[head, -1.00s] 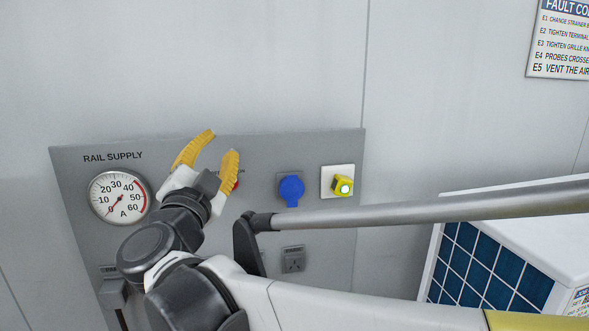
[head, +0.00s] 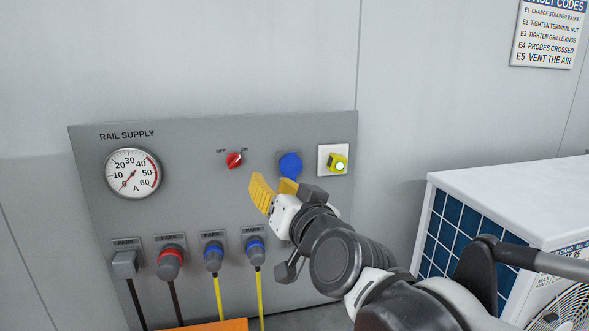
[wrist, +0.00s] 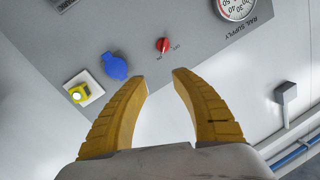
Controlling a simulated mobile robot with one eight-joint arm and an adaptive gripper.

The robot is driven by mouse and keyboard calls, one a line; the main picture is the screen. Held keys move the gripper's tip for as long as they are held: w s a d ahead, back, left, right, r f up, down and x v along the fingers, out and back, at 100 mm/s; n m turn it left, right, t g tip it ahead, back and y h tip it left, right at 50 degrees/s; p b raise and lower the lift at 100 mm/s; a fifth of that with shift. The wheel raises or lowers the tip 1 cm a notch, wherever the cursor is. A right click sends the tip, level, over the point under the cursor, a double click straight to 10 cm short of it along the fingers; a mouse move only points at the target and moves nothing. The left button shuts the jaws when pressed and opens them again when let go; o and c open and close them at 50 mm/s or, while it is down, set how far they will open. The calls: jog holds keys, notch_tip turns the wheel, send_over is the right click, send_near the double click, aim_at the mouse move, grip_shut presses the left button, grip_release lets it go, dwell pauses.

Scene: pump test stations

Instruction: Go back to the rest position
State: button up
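My gripper (head: 275,193) has yellow ribbed fingers and a white and black wrist. In the head view it is in front of the grey rail supply panel (head: 200,135), below the red knob and the blue socket. In the wrist view the two fingers (wrist: 160,85) stand apart with nothing between them, so the gripper is open and empty. The red rotary knob (head: 234,160) sits between OFF and ON labels, and it also shows in the wrist view (wrist: 163,45). The blue capped socket (head: 290,165) is partly near the fingertips in the head view.
A gauge (head: 133,173) is at the panel's left. Several plugs, including a red-ringed one (head: 170,260), sit along the panel's lower row with hanging cables. A yellow switch (head: 337,162) is on a white plate. A white unit (head: 500,195) stands at right, near my arm.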

jog(key=s+d+f+g+h+b, duration=0.1)
jog(key=s+d+f+g+h, duration=0.2)
jog(key=s+d+f, duration=0.6)
jog(key=s+d+f+m+g+h, duration=0.1)
jog(key=s+d+f+g+h, duration=0.3)
jog(key=s+d+f, duration=0.5)
jog(key=d+f+g, duration=0.2)
jog(key=d+f, duration=0.3)
jog(key=f, duration=0.4)
jog(key=shift+s+f+h+b, duration=0.15)
jog(key=shift+h+b, duration=0.15)
jog(key=shift+b, duration=0.1)
